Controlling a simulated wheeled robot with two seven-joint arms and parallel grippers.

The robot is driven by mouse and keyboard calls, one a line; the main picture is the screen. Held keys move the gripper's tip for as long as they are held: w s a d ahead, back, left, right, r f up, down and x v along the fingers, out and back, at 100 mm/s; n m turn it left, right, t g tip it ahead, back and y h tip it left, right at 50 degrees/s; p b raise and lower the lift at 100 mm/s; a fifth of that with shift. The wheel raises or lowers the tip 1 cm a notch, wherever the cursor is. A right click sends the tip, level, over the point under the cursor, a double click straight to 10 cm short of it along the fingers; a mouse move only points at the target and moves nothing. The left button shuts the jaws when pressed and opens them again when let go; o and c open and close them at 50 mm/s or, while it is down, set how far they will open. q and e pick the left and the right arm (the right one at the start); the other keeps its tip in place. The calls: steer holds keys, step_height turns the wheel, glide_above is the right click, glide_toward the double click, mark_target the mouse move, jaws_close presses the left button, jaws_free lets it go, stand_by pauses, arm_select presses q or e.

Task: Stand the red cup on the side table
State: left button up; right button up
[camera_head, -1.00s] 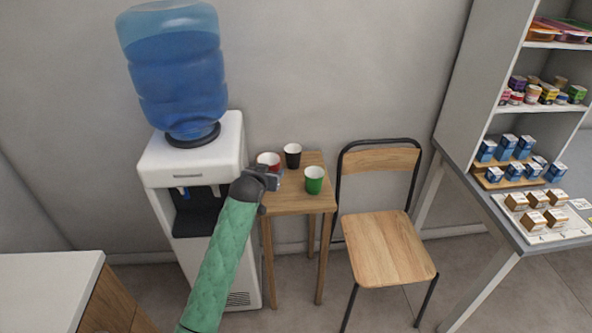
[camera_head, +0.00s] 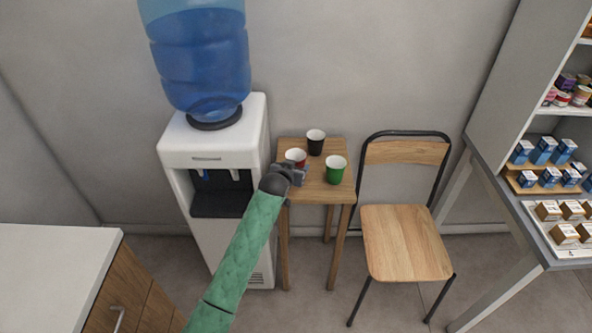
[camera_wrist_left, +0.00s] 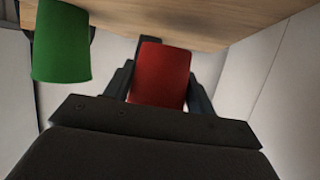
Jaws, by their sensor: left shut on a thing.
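The red cup (camera_head: 295,155) is at the left part of the wooden side table (camera_head: 315,190), its white inside facing up in the head view. My left gripper (camera_head: 297,172) is shut on it. In the left wrist view the red cup (camera_wrist_left: 161,75) sits between the two dark fingers (camera_wrist_left: 160,85). The cup looks upright. I cannot tell whether its base touches the tabletop, as the gripper hides it. My right gripper is not in view.
A green cup (camera_head: 335,170) and a black cup (camera_head: 316,143) stand on the side table close by. A water dispenser (camera_head: 213,160) stands left of the table, a chair (camera_head: 405,240) to its right. A counter (camera_head: 50,260) is at lower left.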

arm_select(q)
steer(key=shift+f, duration=1.2)
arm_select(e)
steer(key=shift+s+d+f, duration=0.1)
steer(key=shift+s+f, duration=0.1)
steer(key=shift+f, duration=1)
arm_select(q)
steer(key=shift+f, duration=0.1)
steer(key=o, duration=1)
steer(key=shift+c, duration=0.2)
